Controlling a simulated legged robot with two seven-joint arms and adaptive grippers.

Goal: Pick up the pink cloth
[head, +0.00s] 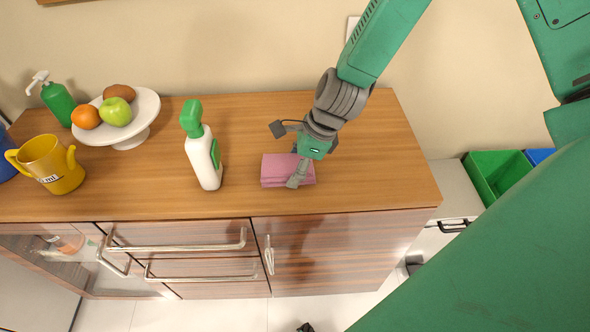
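The pink cloth (275,170) lies folded in a flat stack on the wooden counter, right of the spray bottle. My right gripper (286,157) is over the cloth's right part, its fingers spread wide. One finger reaches down in front of the cloth's right half and hides part of it; the other sticks out to the left above the cloth's back edge. I cannot tell whether the lower finger touches the cloth. My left gripper is not in view.
A white spray bottle (204,160) with a green top stands left of the cloth. Farther left are a fruit plate (147,105), a yellow mug (62,172) and a green soap dispenser (58,101). The counter (370,165) is clear right of the cloth. Green bin (492,172) stands beyond its right end.

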